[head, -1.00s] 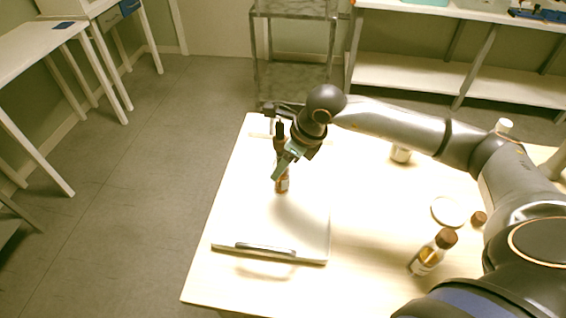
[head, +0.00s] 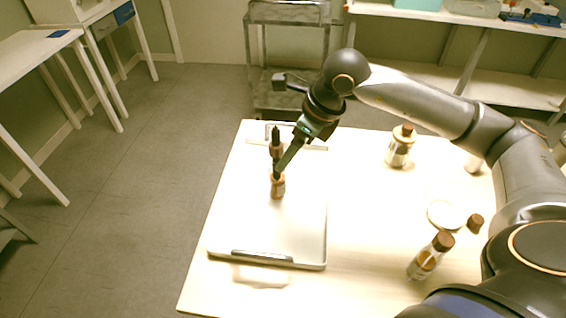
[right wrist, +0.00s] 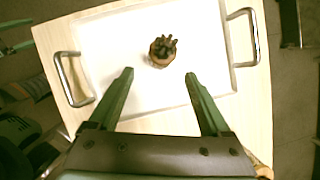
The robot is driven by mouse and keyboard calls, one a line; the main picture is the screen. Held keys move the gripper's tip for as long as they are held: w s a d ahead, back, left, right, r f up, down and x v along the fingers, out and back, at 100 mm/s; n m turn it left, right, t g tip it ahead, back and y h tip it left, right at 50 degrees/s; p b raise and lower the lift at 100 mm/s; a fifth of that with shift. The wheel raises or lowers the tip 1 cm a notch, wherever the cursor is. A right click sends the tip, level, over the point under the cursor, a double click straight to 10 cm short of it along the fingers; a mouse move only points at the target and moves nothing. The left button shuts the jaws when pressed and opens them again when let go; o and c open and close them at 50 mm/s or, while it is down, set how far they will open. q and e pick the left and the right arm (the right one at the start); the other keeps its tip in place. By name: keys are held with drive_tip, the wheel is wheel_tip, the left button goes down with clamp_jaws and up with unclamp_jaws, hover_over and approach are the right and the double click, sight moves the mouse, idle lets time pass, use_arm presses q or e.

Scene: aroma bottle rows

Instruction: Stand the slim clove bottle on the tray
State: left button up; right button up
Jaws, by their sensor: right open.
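The slim clove bottle (head: 278,189), amber with a pale label and a dark spiky top, stands upright on the white tray (head: 235,222), toward its far half. In the right wrist view the bottle (right wrist: 160,59) shows from above, just beyond the fingertips, with the tray (right wrist: 120,50) under it. My right gripper (head: 278,174) is open, and a finger crosses in front of the bottle's middle in the head view. In the right wrist view the fingers (right wrist: 159,75) are spread and empty.
A cork-capped bottle (head: 428,257) stands at the table's front right, and another bottle (head: 398,150) at the back. A white disc (head: 446,214) and a brown cap (head: 475,222) lie between. The tray has metal handles. The table between tray and bottles is clear.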

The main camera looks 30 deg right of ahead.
drive_tip(key=shift+v, duration=1.9)
